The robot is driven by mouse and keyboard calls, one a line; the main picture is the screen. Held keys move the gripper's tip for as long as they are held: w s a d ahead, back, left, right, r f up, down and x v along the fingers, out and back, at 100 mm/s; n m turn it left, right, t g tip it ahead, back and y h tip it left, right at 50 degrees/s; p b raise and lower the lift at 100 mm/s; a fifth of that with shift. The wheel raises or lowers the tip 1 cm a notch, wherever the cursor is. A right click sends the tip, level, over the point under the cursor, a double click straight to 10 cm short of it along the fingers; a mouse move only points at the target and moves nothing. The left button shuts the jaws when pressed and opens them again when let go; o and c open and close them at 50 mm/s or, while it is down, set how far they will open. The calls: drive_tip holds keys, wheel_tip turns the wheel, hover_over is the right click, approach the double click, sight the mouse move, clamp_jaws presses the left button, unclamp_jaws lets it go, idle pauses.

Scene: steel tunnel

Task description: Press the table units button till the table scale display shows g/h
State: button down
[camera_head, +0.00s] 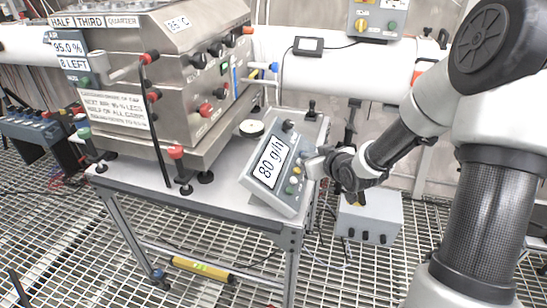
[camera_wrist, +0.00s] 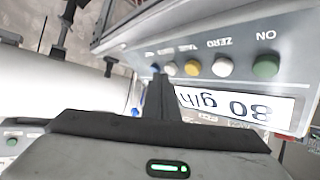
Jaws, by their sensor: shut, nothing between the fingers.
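The table scale console (camera_head: 263,193) stands tilted at the right end of the steel table. Its display (camera_head: 270,161) reads "80 g/h"; in the wrist view part of the display (camera_wrist: 245,105) shows upside down. A row of buttons runs beside it: a green ON button (camera_wrist: 266,66), a white ZERO button (camera_wrist: 222,66), a yellow button (camera_wrist: 192,68) and another pale button. A blue button (camera_wrist: 156,69) sits at the end of the row, partly hidden. My gripper (camera_wrist: 158,80) is shut and empty, its fingertips at the blue button; I cannot tell whether they touch it.
A large steel machine (camera_head: 185,70) with knobs and levers fills the table's left and middle. A round white dish (camera_head: 251,127) lies behind the console. A grey box (camera_head: 370,217) stands below right. A white pipe (camera_head: 345,75) runs behind.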

drive_tip(key=d+r+p, duration=0.1)
drive_tip(key=p, duration=0.1)
drive_tip(key=d+r+p, duration=0.1)
drive_tip(key=r, duration=0.1)
drive_tip(key=s+d+r+p, duration=0.1)
drive_tip(key=p, duration=0.1)
drive_tip(key=shift+d+r+p, duration=0.1)
drive_tip(key=shift+r+p, duration=0.25)
drive_tip(key=shift+r, duration=0.05)
drive_tip(key=shift+r, duration=0.1)
idle(0.6)
